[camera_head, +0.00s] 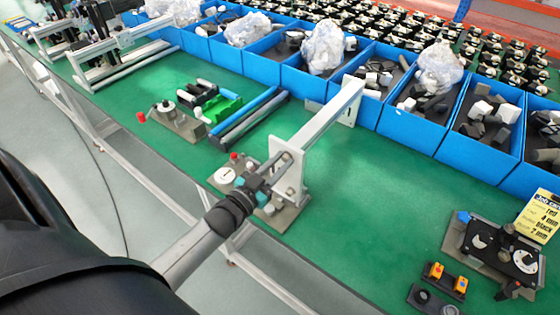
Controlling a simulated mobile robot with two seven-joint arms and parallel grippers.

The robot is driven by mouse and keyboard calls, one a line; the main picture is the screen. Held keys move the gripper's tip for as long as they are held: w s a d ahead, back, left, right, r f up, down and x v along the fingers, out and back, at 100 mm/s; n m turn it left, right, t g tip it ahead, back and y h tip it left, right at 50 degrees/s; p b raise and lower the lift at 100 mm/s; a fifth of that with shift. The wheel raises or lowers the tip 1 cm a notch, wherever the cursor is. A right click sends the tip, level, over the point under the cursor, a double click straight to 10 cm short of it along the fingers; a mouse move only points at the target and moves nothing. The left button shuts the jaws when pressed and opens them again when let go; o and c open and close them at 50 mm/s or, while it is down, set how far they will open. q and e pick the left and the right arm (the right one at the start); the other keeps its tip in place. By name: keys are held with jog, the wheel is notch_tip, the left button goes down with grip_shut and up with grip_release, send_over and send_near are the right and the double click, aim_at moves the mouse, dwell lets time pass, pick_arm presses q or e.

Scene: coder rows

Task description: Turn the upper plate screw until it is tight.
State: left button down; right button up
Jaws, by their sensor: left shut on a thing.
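A pale upright plate (297,180) stands on a base at the near edge of the green bench, with a long light bar running back from it. My left gripper (270,174) is at the plate's near face. It is shut on what appears to be the upper plate screw, mostly hidden by the fingers. A pale round lower screw (289,192) shows below it on the plate. Whether the upper screw sits flush cannot be seen. My right gripper is not in view.
Blue bins (410,118) with parts and plastic bags line the back of the bench. A fixture with a red knob (141,117) stands to the left. A dark device (490,247) and a button box (446,280) are at the right. Green bench surface (375,205) between is clear.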

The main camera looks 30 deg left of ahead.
pick_arm(q)
jog(key=shift+m, duration=0.3)
jog(key=c, duration=0.7)
grip_release()
jog(key=s, duration=1)
jog(key=s+a, duration=0.1)
jog(key=s, duration=0.4)
jog(key=shift+s+a+b, duration=0.1)
jog(key=shift+s+b, duration=0.05)
jog(key=shift+b, duration=0.25)
